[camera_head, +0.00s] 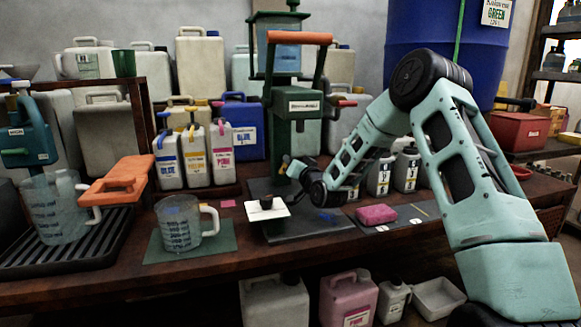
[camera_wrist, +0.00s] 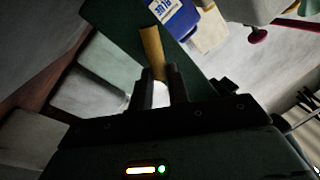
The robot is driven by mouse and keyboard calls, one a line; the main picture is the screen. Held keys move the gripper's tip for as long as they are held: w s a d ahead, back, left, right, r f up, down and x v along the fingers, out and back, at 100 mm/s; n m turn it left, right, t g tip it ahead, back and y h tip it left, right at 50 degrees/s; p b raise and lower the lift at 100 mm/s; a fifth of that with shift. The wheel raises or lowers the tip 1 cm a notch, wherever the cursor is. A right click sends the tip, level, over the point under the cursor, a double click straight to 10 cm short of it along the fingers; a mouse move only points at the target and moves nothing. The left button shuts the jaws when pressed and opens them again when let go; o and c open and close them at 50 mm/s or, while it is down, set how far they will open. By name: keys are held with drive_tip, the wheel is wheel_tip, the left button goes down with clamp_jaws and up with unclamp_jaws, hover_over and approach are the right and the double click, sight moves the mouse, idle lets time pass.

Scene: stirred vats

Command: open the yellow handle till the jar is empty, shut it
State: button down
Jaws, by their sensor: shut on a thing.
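A green dispenser stand (camera_head: 294,130) rises at the middle of the bench, with a jar (camera_head: 285,52) showing blue between its uprights near the top. The jar's liquid level is hard to tell. The yellow handle (camera_wrist: 152,52) sticks out between my gripper's fingers in the wrist view. It shows only as a small yellowish bit in the head view (camera_head: 285,162). My gripper (camera_wrist: 162,82) is shut on the handle, low at the stand's front; in the head view my wrist hides part of this spot.
A pink sponge (camera_head: 376,214) lies right.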

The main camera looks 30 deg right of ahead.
drive_tip(key=m, duration=0.2)
drive_tip(key=f+m+h+b, duration=0.1)
drive_tip(key=m, duration=0.1)
drive_tip(key=m+b, duration=0.1)
drive_tip(key=m, duration=0.1)
drive_tip(key=shift+s+d+f, duration=0.15)
drive_tip(key=shift+d, duration=0.2)
drive_tip(key=m, duration=0.2)
drive_tip(key=m+h, duration=0.1)
drive_tip(key=m, duration=0.1)
drive_tip(key=m+b, duration=0.1)
drive_tip(key=m, duration=0.1)
drive_tip(key=shift+f+t+h, duration=0.3)
drive_tip(key=shift+f+h, duration=0.1)
drive_tip(key=c, duration=1.4)
unclamp_jaws()
drive_tip(key=shift+d, duration=0.1)
drive_tip(key=shift+o, duration=0.3)
wheel_tip(320, 180, up, 10)
drive_tip(key=shift+p, duration=1.1)
